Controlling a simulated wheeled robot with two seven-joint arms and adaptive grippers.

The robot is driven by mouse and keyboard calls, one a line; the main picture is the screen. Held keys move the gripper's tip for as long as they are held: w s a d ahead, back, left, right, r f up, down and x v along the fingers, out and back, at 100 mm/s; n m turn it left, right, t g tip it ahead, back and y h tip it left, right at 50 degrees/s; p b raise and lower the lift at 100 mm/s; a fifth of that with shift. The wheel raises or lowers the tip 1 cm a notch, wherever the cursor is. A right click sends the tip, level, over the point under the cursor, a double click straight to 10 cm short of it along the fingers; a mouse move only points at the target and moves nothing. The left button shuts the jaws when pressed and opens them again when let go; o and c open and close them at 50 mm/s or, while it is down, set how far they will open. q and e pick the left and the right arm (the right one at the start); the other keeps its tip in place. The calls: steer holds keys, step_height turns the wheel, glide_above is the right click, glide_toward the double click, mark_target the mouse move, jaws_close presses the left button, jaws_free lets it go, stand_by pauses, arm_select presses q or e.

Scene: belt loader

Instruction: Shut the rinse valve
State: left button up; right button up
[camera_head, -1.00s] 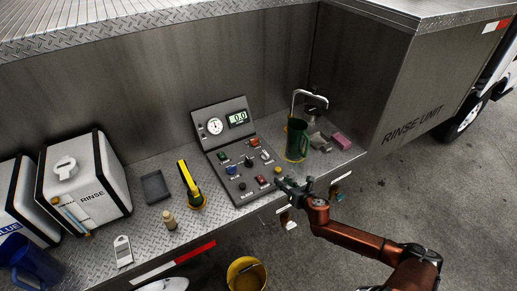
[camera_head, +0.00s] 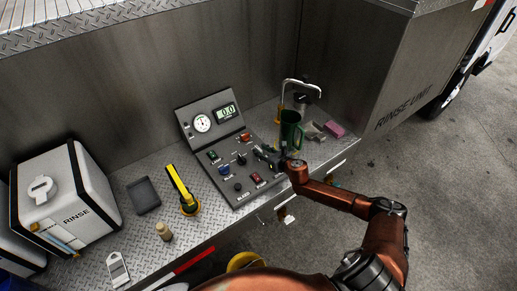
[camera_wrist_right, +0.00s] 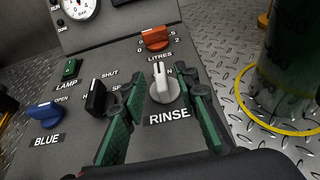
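The rinse valve is a pale grey knob (camera_wrist_right: 164,84) above the word RINSE on the dark control panel (camera_head: 229,143). In the right wrist view its pointer stands nearly upright, tipped slightly left. My right gripper (camera_wrist_right: 157,90) is open, with one green finger on each side of the knob and gaps visible between. Part of a label right of the knob is hidden by the right finger. In the head view my right gripper (camera_head: 268,156) is over the panel's right side and hides the knob. My left gripper is not in view.
Close by on the panel are a black knob (camera_wrist_right: 96,97), an orange-red knob (camera_wrist_right: 154,38), a blue knob (camera_wrist_right: 43,110) and a green switch (camera_wrist_right: 71,68). A green jug (camera_head: 290,130) stands under the tap (camera_head: 301,82), just right of my gripper.

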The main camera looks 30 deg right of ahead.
steer(key=shift+x, duration=0.75)
steer(key=shift+w+a+f, duration=0.1)
steer(key=shift+w, duration=0.25)
steer(key=shift+w+f, duration=0.15)
steer(key=shift+w, duration=0.05)
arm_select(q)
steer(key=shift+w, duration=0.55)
arm_select(e)
jaws_close()
